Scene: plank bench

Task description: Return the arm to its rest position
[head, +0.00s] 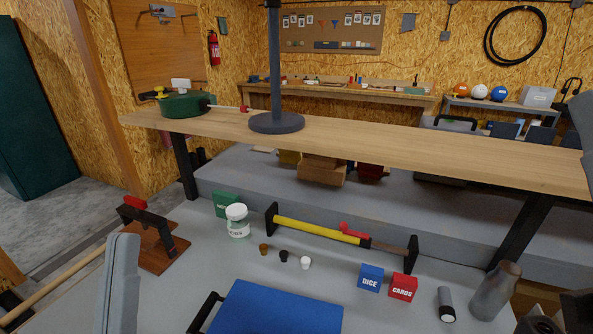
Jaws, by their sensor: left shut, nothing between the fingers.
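My right gripper does not show.
A clamp on a brown base (152,250) stands close beyond my left gripper.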

